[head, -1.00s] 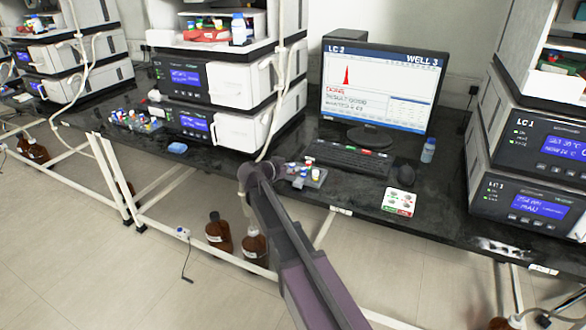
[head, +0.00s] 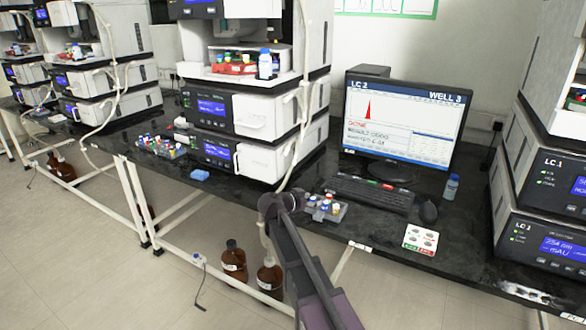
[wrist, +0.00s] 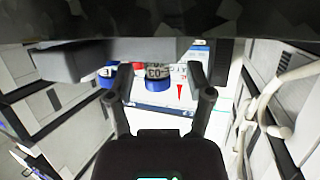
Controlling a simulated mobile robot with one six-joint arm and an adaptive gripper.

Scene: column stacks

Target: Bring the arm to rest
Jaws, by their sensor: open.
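My arm shows in the head view as a dark link rising from the bottom edge to a joint before the bench front; my gripper is not visible there. In the wrist view my gripper (wrist: 157,74) has its two dark fingers spread apart. That view is upside down. Blue-capped vials (wrist: 155,78) and a grey rack (wrist: 70,62) show beyond or between the fingertips; I cannot tell the exact depth. Nothing is clearly held.
A small vial rack (head: 325,209) stands on the black bench (head: 255,190) beside the keyboard (head: 368,192). Nearby are a monitor (head: 405,120), mouse (head: 428,211), white card (head: 420,239) and small bottle (head: 451,187). Instrument stacks (head: 262,110) flank them. Brown bottles (head: 234,262) stand below.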

